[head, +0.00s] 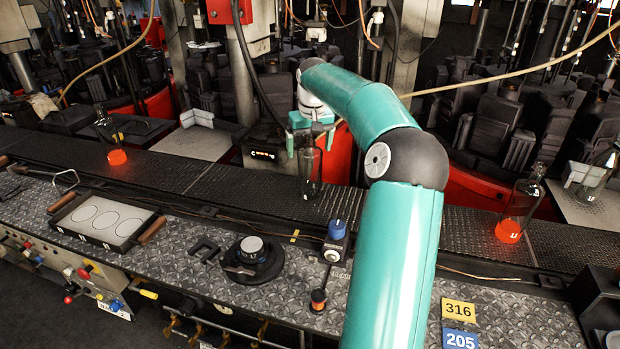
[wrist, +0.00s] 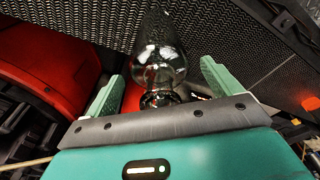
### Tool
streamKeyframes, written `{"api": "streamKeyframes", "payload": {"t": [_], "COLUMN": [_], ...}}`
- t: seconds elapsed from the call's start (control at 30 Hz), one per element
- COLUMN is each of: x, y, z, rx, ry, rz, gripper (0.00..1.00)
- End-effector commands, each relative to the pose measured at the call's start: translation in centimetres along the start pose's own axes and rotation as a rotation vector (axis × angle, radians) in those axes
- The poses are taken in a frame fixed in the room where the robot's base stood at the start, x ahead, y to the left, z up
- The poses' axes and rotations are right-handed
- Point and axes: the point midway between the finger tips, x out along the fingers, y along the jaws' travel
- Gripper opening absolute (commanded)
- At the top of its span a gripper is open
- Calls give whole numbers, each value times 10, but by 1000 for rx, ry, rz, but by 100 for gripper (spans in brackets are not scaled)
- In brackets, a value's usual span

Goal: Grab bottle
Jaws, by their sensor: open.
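A clear glass bottle (head: 311,175) stands on the dark perforated conveyor in the middle of the head view. My gripper (head: 310,135) is above it at the end of the teal arm, pointing down at its neck. In the wrist view the bottle (wrist: 158,62) lies between the two pale green fingers of my gripper (wrist: 162,75). The fingers are open, with a gap on each side of the bottle. Two more bottles, with glowing orange bases, stand on the conveyor: one at the left (head: 112,145) and one at the right (head: 518,210).
The conveyor (head: 190,178) runs across behind a metal plate bench. A tray with three circles (head: 105,215), a round black knob device (head: 253,258) and a blue-topped control (head: 337,230) sit on the bench. Red machinery (head: 480,185) and hanging hoses stand behind the conveyor.

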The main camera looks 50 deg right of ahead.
Motion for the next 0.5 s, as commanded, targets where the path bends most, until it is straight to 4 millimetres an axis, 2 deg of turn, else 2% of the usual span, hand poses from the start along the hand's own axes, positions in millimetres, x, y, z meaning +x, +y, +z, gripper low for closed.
{"api": "streamKeyframes", "payload": {"t": [0.03,0.4,0.47,0.5], "x": [0,-1,-1,-2], "y": [0,0,0,0], "z": [0,0,0,0], "rx": [0,-1,-1,-1], "ry": [0,0,0,2], "rz": [0,0,0,0], "gripper": [90,18,6,6]}}
